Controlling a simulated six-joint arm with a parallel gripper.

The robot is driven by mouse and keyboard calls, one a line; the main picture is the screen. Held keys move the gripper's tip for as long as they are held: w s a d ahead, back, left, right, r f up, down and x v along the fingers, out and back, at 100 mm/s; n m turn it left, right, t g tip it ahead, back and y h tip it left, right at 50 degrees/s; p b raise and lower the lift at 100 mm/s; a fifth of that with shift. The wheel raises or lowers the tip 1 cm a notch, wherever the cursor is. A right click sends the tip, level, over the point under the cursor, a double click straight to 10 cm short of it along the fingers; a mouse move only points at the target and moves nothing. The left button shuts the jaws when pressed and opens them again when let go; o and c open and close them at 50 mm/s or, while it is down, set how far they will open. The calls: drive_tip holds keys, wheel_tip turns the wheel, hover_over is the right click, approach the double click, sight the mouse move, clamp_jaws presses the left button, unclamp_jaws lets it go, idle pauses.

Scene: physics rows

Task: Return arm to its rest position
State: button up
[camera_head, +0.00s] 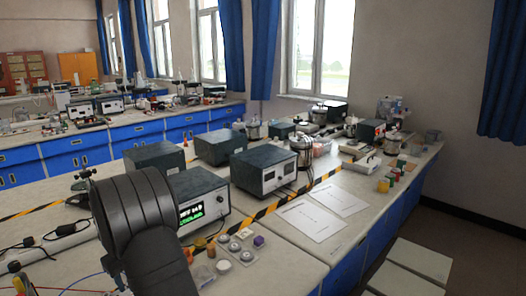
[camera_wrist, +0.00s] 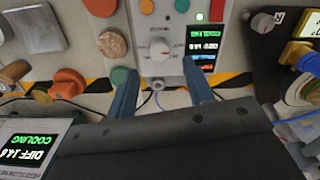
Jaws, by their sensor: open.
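My gripper (camera_wrist: 158,70) shows in the wrist view as two blue fingers, spread apart with nothing held between them. Past the fingertips is a light instrument panel (camera_wrist: 160,20) with a knob and a lit display reading COOLING. My dark arm fills the lower left of the head view, and the gripper cannot be made out there. An instrument with a green display (camera_head: 197,205) stands just right of the arm and is partly hidden by it.
More dark boxes (camera_head: 262,170) stand behind along yellow-black tape (camera_head: 290,197). Small coloured pieces and discs (camera_head: 235,246) lie right of the arm. White sheets (camera_head: 310,217) lie flat on the bench. Cables (camera_head: 45,245) run at the left. Stools (camera_head: 420,262) stand at the right.

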wheel_tip(320, 180, down, 6)
drive_tip(key=shift+r, duration=0.2)
drive_tip(key=m, duration=0.3)
drive_tip(key=shift+m, duration=0.4)
drive_tip(key=m, duration=0.4)
drive_tip(key=shift+m, duration=0.4)
drive_tip(key=m, duration=0.4)
drive_tip(key=shift+r, duration=0.1)
drive_tip(key=shift+m, duration=2.2)
